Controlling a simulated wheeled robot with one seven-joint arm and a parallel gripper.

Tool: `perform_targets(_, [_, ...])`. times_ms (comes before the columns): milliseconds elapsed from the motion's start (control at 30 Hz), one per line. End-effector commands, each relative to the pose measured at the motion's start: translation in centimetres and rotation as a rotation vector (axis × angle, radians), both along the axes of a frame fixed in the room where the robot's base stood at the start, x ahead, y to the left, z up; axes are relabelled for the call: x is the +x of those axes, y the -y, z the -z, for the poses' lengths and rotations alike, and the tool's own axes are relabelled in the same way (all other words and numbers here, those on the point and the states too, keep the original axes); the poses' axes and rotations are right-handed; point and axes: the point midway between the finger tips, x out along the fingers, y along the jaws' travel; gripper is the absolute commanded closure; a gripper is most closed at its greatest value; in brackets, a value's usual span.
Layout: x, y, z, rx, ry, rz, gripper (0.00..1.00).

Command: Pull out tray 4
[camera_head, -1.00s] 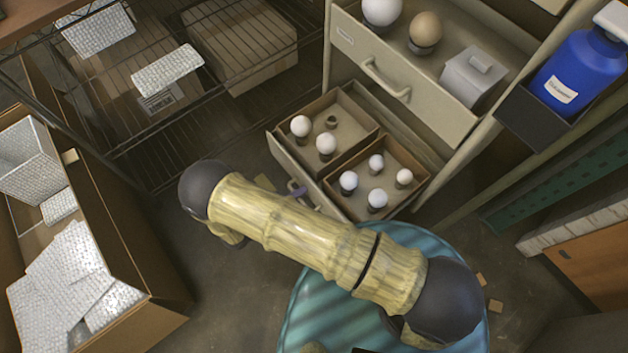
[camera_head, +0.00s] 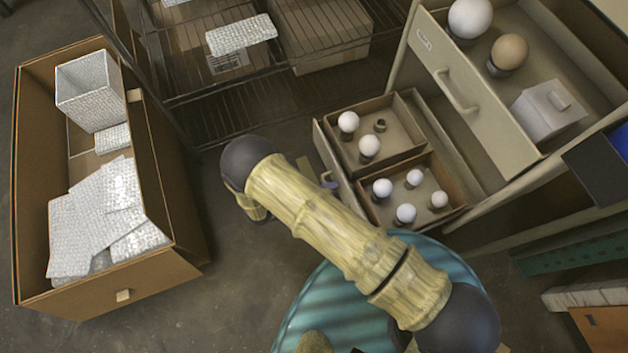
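The cabinet has two open drawers in view. The upper drawer (camera_head: 478,108) has a bar handle and a small label too blurred to read. The lower drawer (camera_head: 336,160) stands open and holds two cardboard boxes with white bulbs. I cannot read a number on either, so I cannot tell which is tray 4. My arm crosses in front of the lower drawer and hides part of its front. A small purple-grey piece (camera_head: 328,180) shows beside that front, between arm and drawer; I cannot tell whether it is my gripper or the handle. The gripper's fingers are not clear.
A large cardboard box (camera_head: 185,205) with silvery wrapped pieces stands at left. A wire shelf (camera_head: 215,95) with a carton (camera_head: 325,55) is at the back. A round teal surface (camera_head: 310,300) lies below my arm. Floor shows between the box and the drawer.

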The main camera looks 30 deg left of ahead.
Motion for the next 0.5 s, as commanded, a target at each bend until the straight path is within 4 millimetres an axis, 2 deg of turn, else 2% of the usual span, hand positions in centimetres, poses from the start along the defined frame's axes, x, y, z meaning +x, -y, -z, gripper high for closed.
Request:
perform_targets(267, [-0.6,-0.5,-0.3,0.001,0.001,-0.002,0.84])
perform_targets(500, [-3.5,-2.7,-1.2,0.002,0.0,-0.004,0.84])
